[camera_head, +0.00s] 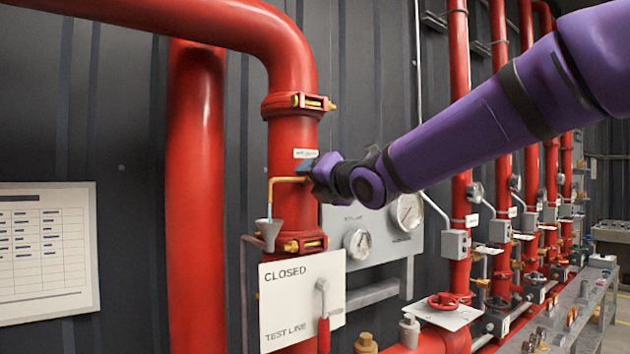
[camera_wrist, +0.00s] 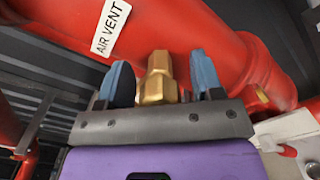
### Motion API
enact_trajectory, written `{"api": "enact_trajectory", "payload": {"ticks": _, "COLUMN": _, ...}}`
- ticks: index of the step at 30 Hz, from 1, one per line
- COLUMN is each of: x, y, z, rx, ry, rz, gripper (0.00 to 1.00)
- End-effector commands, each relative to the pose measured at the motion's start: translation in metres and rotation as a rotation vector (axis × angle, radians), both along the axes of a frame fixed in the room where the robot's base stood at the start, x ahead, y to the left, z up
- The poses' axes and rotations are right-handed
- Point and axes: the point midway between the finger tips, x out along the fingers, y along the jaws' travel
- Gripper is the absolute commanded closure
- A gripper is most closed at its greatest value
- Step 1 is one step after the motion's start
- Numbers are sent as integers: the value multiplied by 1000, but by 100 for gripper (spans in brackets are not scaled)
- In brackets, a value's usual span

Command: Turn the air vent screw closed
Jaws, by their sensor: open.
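The air vent screw (camera_wrist: 158,80) is a brass hex fitting on the red pipe, below the white AIR VENT label (camera_wrist: 110,27) in the wrist view. My gripper (camera_wrist: 162,74) is open, with one blue finger on each side of the screw. Gaps show between the screw and both fingers. In the head view my gripper (camera_head: 324,172) is at the red pipe (camera_head: 292,145), just below the small label (camera_head: 305,154), and hides the screw. A thin brass tube (camera_head: 285,180) runs left and bends down, with a bluish stream below it.
A grey funnel (camera_head: 270,238) stands under the tube. A CLOSED / TEST LINE sign (camera_head: 285,305) with a red-handled lever (camera_head: 323,330) is below. A gauge panel (camera_head: 385,235) is behind my arm. More red pipes and a bench (camera_head: 560,315) are at right.

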Motion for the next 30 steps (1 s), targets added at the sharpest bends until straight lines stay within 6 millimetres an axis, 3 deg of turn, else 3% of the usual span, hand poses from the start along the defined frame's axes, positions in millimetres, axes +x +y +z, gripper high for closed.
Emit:
{"api": "enact_trajectory", "payload": {"ticks": 3, "x": 0, "y": 0, "z": 0, "rx": 0, "ry": 0, "rz": 0, "gripper": 42}}
{"api": "enact_trajectory", "payload": {"ticks": 9, "x": 0, "y": 0, "z": 0, "rx": 0, "ry": 0, "rz": 0, "gripper": 88}}
{"api": "enact_trajectory", "payload": {"ticks": 20, "x": 0, "y": -1, "z": 0, "rx": 35, "ry": 25, "rz": -1, "gripper": 89}}
{"api": "enact_trajectory", "payload": {"ticks": 30, "x": 0, "y": -1, "z": -1, "rx": 224, "ry": 152, "rz": -1, "gripper": 89}}
